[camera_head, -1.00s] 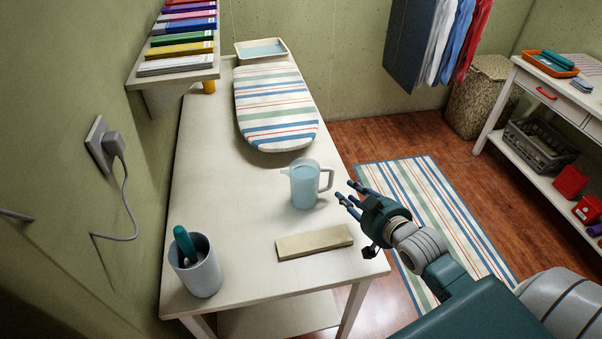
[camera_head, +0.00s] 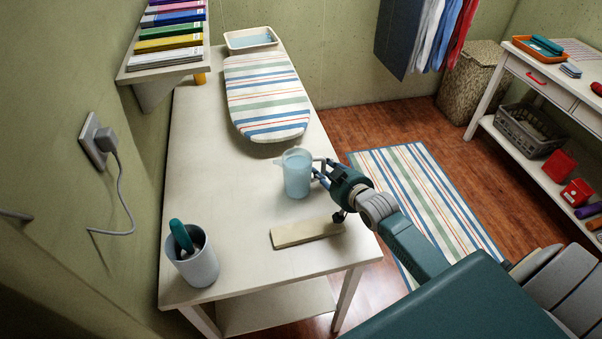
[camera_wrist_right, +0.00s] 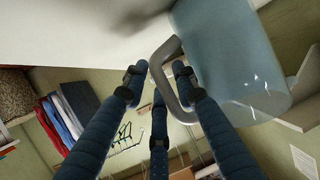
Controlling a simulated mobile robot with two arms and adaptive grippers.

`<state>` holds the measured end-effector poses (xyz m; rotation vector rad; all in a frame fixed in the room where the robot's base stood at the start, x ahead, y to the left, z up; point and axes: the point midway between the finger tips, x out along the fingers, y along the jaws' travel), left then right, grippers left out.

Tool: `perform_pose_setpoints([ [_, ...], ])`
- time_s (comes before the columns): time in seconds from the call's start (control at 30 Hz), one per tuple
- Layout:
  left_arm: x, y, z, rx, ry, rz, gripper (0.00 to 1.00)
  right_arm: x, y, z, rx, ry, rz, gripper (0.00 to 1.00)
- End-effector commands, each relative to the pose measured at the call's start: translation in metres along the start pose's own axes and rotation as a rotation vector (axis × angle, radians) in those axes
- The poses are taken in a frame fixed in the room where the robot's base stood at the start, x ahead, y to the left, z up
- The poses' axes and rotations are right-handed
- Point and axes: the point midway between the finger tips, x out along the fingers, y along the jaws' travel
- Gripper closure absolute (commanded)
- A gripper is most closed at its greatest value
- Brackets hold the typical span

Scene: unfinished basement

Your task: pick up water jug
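The water jug (camera_head: 297,175), pale blue and translucent with a grey handle on its right side, stands upright on the white table (camera_head: 210,140). My right gripper (camera_head: 322,169) reaches it from the right, fingers at the handle. In the right wrist view the jug (camera_wrist_right: 232,55) fills the upper right. Its handle loop (camera_wrist_right: 160,62) lies between the spread fingers of my right gripper (camera_wrist_right: 158,78). Gaps show between the fingertips, so it looks open; whether a finger touches the handle I cannot tell. My left gripper is not in view.
A flat beige block (camera_head: 306,232) lies just in front of the jug. A grey cup (camera_head: 199,266) with a teal-handled tool stands front left. A striped ironing board (camera_head: 265,95) and a tray (camera_head: 252,41) lie behind. The table's middle left is bare.

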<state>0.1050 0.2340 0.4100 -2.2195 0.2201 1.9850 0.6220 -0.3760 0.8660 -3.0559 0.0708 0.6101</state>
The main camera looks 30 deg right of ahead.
Motion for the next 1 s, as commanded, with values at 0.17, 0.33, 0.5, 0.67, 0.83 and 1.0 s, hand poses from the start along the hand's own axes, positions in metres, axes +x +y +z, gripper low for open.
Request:
perform_pose_setpoints([
  [0.17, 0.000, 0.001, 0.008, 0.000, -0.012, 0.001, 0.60, 0.000, 0.000, 0.000, 0.000, 0.000, 0.000, 0.76],
  [0.33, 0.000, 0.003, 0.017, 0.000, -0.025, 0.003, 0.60, 0.000, 0.000, 0.000, 0.000, 0.000, 0.000, 1.00],
  [0.5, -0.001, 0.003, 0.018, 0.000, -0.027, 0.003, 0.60, 0.000, 0.000, -0.004, 0.002, 0.008, -0.001, 1.00],
  [0.67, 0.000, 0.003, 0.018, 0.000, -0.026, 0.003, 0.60, -0.001, 0.000, -0.004, 0.002, 0.008, -0.001, 1.00],
  [0.83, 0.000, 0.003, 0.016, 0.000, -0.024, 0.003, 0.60, -0.002, 0.000, -0.009, 0.002, 0.009, -0.001, 1.00],
  [1.0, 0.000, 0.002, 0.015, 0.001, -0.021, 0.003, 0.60, -0.010, 0.000, -0.028, 0.000, 0.012, -0.001, 1.00],
])
